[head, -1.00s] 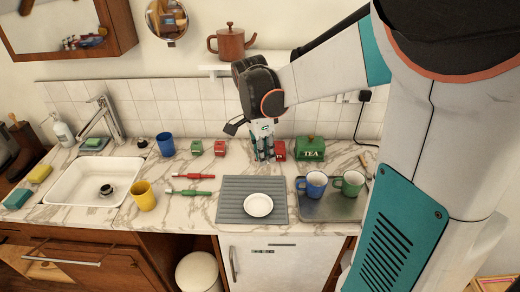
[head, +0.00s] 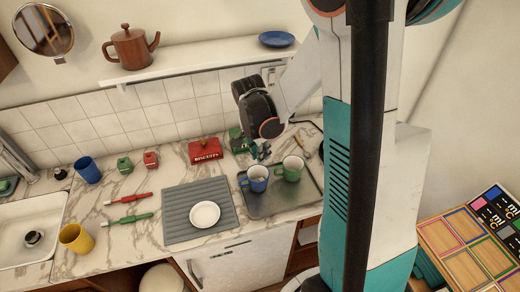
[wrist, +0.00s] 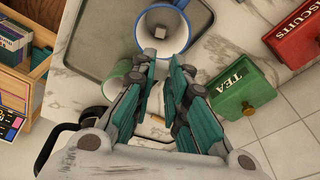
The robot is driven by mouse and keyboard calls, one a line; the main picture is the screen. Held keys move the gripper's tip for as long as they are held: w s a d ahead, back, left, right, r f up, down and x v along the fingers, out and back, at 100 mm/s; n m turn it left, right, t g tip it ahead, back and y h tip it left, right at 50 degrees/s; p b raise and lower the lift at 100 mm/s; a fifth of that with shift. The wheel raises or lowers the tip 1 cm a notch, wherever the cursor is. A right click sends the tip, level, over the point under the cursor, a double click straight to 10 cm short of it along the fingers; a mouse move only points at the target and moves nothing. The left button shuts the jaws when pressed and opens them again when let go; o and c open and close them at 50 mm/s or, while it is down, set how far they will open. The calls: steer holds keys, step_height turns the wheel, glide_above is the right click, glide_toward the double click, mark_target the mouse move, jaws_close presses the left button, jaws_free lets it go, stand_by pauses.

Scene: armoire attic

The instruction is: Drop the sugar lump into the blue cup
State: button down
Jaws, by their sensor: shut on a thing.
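The sugar lump (wrist: 159,33) is a small pale block, seen against the white inside of the blue cup (wrist: 163,15) in the wrist view. My gripper (wrist: 163,57) is shut on it, with the fingertips at the near side of the cup's rim. The exact contact between fingers and lump is hard to make out. In the head view the blue cup (head: 257,180) stands upright on a grey tray, and my gripper (head: 261,152) is just behind and above it.
A green mug (head: 291,169) stands right of the blue cup on the tray (head: 275,204). Behind are a red biscuits tin (head: 205,150) and a green tea tin (head: 237,140). A white plate (head: 205,214) lies on a grey mat (head: 183,200). Another blue cup (head: 88,170) stands farther left.

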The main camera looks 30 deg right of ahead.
step_height(320, 180, down, 5)
steer(key=b, duration=0.3)
steer(key=shift+r, duration=0.1)
steer(key=c, duration=1.5)
jaws_free()
steer(key=shift+r, duration=0.1)
steer(key=r, duration=0.4)
steer(key=a+r, duration=0.1)
steer(key=r, duration=0.2)
steer(key=a+r, duration=0.1)
steer(key=r, duration=0.3)
steer(key=shift+s+r, duration=0.1)
steer(key=shift+r, duration=0.25)
